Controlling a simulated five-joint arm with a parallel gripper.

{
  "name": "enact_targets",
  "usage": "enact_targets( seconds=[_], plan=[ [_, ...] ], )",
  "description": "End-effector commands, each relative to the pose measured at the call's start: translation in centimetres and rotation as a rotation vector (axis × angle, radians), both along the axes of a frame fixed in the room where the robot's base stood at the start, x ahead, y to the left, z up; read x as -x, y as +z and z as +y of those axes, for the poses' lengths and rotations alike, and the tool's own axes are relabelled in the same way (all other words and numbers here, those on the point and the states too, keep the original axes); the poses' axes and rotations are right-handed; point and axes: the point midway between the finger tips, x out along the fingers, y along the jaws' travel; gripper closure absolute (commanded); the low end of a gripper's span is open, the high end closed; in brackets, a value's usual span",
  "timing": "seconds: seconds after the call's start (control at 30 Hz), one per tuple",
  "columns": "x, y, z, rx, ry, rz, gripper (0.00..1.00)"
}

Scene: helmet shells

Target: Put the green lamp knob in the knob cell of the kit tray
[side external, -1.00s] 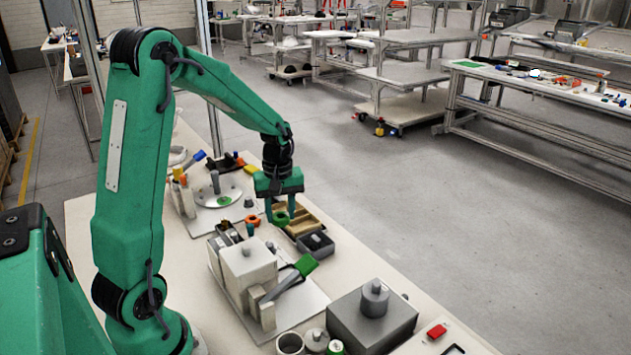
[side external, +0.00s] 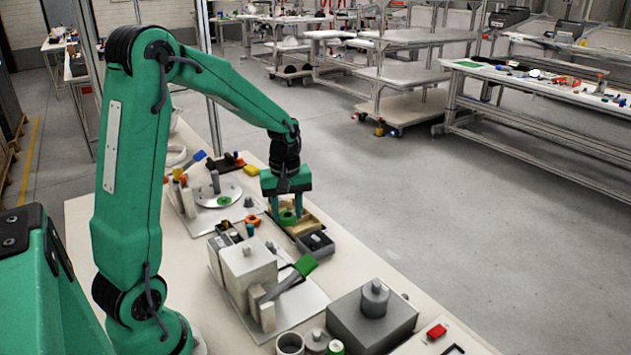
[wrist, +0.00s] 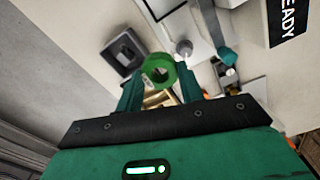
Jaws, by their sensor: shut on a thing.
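The green lamp knob (side external: 288,218) is a short ring with a hole through its middle. My gripper (side external: 287,214) is shut on it, one finger on each side. In the wrist view the knob (wrist: 159,58) sits between the fingertips. The kit tray (side external: 314,224) is a tan wooden tray with compartments on the bench. The knob is over or just at the tray; the gap below it cannot be told. Part of the tray is hidden behind my gripper and the knob, and the knob cell cannot be made out.
A dark grey open box (side external: 316,244) stands just in front of the tray. A pale block fixture (side external: 248,270) with a green-handled lever stands nearer, beside a large grey block (side external: 371,318). A round plate (side external: 217,195) lies behind left.

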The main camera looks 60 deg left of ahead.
Motion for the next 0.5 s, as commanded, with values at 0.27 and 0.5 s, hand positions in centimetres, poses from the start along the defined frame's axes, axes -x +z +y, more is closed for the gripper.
enact_targets(
  seconds=[0.27,0.5],
  plan=[
    [-3.7,0.6,-1.9,0.000,0.028,0.000,0.84],
    [-7.0,1.1,-4.2,0.000,0.064,0.000,0.84]
  ],
)
